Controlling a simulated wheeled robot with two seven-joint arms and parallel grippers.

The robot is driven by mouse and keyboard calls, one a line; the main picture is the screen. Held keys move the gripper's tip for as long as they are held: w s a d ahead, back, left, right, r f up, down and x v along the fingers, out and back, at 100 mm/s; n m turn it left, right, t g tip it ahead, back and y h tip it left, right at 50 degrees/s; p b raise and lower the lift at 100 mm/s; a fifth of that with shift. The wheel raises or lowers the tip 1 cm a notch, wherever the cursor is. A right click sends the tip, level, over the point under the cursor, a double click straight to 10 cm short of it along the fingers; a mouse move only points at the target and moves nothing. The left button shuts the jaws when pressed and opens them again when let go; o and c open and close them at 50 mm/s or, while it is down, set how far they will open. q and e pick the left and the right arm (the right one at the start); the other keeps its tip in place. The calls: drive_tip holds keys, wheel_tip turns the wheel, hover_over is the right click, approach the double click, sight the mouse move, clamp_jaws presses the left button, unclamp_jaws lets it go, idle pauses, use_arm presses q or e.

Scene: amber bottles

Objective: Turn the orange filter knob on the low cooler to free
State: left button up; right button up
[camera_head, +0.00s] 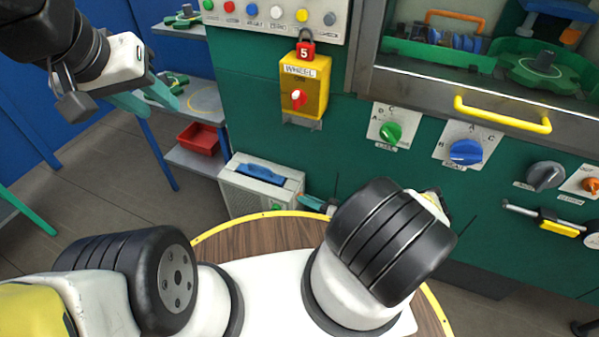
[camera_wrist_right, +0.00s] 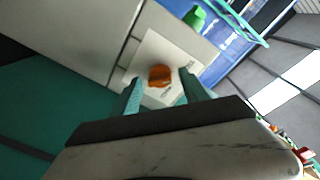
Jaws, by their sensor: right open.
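The low cooler (camera_head: 236,196) is a beige box with a blue handle on top, standing on the floor left of the green cabinet. Its orange filter knob (camera_wrist_right: 160,76) shows in the right wrist view on a pale square plate; in the head view it is hidden. My right gripper (camera_wrist_right: 160,84) is open, its teal fingers on either side of the knob in the picture. I cannot tell whether they touch it. In the head view only a bit of this gripper (camera_head: 313,202) shows beside the cooler. My left gripper (camera_head: 152,98) is raised at upper left, open and empty.
A green knob (camera_wrist_right: 195,17) is near the orange one. The green cabinet (camera_head: 345,165) carries a yellow wheel box (camera_head: 303,88), green (camera_head: 391,133) and blue (camera_head: 466,152) knobs and another orange knob (camera_head: 591,185). Shelves with a red bin (camera_head: 198,139) stand behind the cooler.

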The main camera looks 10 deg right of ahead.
drive_tip(key=shift+w+a, duration=0.1)
drive_tip(key=shift+a, duration=0.05)
clamp_jaws()
drive_tip(key=shift+m, duration=0.3)
drive_tip(key=shift+w+r+m+g, duration=0.1)
drive_tip(key=shift+m+g, duration=0.4)
drive_tip(key=shift+m, duration=3.55)
drive_tip(key=shift+r+m+g, duration=0.1)
drive_tip(key=shift+m+g, duration=0.4)
drive_tip(key=shift+m, duration=3.55)
